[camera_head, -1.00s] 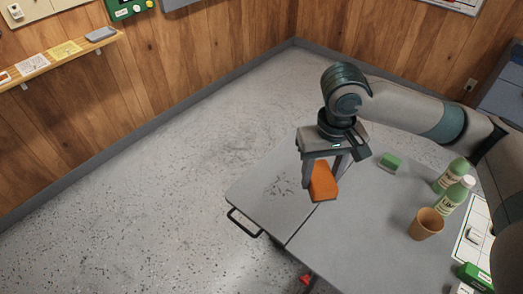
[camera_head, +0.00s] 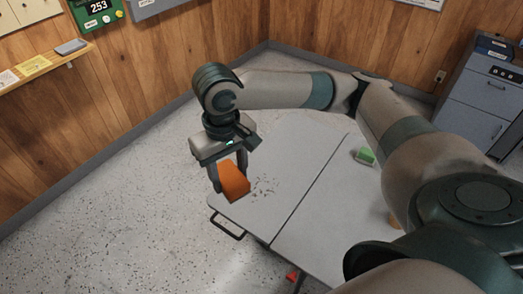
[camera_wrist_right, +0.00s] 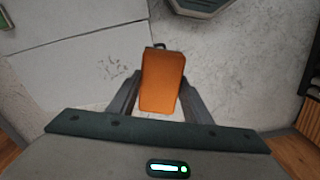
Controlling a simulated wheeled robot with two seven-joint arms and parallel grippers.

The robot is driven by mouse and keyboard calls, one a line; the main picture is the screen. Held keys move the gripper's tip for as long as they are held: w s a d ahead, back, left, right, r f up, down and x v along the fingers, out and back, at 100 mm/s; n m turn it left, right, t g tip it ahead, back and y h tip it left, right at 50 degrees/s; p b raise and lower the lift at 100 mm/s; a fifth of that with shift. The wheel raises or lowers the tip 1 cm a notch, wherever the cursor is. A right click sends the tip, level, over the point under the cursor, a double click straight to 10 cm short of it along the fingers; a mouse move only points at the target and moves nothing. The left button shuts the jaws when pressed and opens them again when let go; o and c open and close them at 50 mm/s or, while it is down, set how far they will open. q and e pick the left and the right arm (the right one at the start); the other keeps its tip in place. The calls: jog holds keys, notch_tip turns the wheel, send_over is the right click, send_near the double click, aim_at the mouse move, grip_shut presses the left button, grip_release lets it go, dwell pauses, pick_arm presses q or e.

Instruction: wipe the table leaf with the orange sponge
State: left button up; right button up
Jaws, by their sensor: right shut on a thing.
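My right gripper (camera_head: 229,184) is shut on the orange sponge (camera_head: 235,182), which also shows between the fingers in the right wrist view (camera_wrist_right: 162,82). The sponge is at the outer left edge of the table leaf (camera_head: 290,175); I cannot tell whether it touches the leaf. The leaf is the grey panel left of the seam and also shows in the wrist view (camera_wrist_right: 70,75). Dark specks (camera_head: 265,187) lie on it just right of the sponge, and they show in the wrist view (camera_wrist_right: 110,68). My left gripper is not in view.
A green block (camera_head: 366,156) lies on the main table top right of the seam. A brown cup (camera_head: 394,221) is mostly hidden by my right arm. A black handle (camera_head: 226,228) sticks out at the leaf's near edge. Speckled floor (camera_head: 120,210) is open to the left.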

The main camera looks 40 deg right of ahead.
jog(key=shift+w+a+r+p, duration=0.1)
jog(key=shift+w+p, duration=0.3)
jog(key=shift+w, duration=0.1)
jog(key=w+d+f+m+p, duration=0.2)
jog(key=w+p, duration=0.2)
jog(key=w, duration=0.2)
jog(key=w+d+f+m+p, duration=0.1)
jog(key=w+d+f+p, duration=0.1)
jog(key=w+d+p, duration=0.3)
jog(key=d+f+m+p, duration=0.2)
jog(key=d+f+p, duration=0.4)
jog(key=d+f, duration=0.7)
jog(key=shift+w+d+m, duration=0.2)
jog(key=shift+d+m, duration=0.2)
jog(key=shift+d, duration=0.2)
